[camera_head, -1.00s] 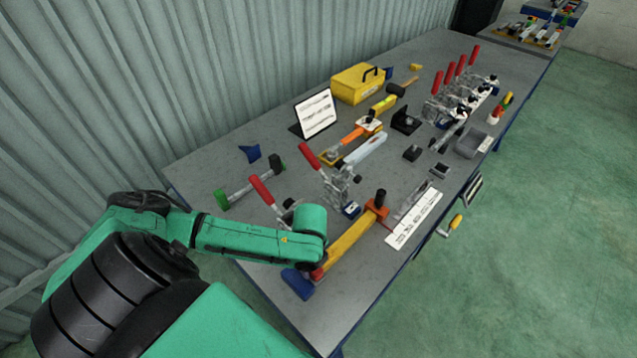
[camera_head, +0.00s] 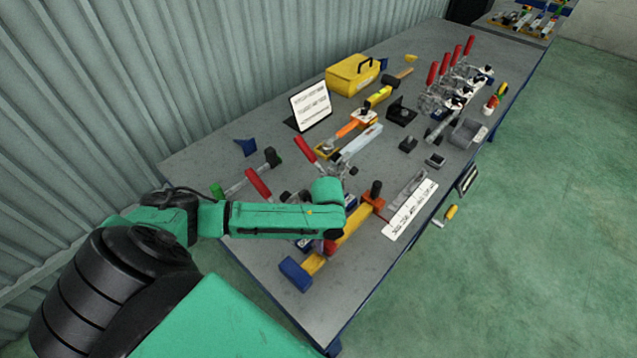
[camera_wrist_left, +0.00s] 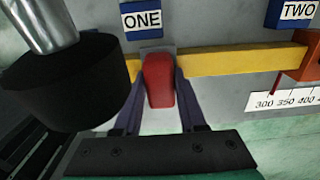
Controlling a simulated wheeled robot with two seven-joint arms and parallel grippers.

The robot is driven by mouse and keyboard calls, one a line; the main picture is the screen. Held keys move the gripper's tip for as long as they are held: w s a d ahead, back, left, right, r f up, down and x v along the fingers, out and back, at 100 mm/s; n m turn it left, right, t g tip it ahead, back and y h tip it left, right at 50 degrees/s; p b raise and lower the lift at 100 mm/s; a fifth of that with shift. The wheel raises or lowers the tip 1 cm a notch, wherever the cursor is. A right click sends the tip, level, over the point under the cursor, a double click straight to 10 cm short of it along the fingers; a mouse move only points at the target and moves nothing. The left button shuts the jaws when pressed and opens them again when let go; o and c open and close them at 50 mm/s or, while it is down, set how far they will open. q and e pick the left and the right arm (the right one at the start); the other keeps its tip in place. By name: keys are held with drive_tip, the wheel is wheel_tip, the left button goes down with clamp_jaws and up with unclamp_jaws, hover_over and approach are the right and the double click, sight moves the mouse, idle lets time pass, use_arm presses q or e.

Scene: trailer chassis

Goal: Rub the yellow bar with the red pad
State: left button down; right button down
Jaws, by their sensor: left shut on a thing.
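The yellow bar (camera_head: 352,230) lies along the front edge of the bench, between a blue end block (camera_head: 295,273) and an orange end block (camera_head: 373,202). In the left wrist view the bar (camera_wrist_left: 235,60) runs across the picture. The red pad (camera_head: 330,248) is at the bar, partly hidden by my arm in the head view. In the wrist view my left gripper (camera_wrist_left: 159,98) is shut on the red pad (camera_wrist_left: 160,75), one finger on each side. The pad overlaps the bar; whether it presses on it I cannot tell. My right gripper is out of view.
Blue blocks labelled ONE (camera_wrist_left: 142,21) and TWO (camera_wrist_left: 296,11) stand behind the bar. A dark cylinder on a metal shaft (camera_wrist_left: 70,80) is close at left. A red-handled clamp (camera_head: 307,149) stands behind. A white scale strip (camera_head: 411,211) lies right of the orange block.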

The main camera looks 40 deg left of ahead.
use_arm(q)
drive_tip(key=shift+w+d+f, duration=0.1)
drive_tip(key=shift+w+f, duration=0.05)
drive_tip(key=shift+w, duration=0.75)
drive_tip(key=shift+w+d+b, duration=0.25)
drive_tip(key=shift+w+b, duration=0.4)
drive_tip(key=shift+w, duration=0.55)
wheel_tip(320, 180, up, 5)
drive_tip(key=p, duration=0.5)
drive_tip(key=shift+p, duration=0.3)
drive_tip(key=shift+a+r, duration=0.1)
drive_tip(key=shift+r, duration=0.4)
wheel_tip(320, 180, up, 3)
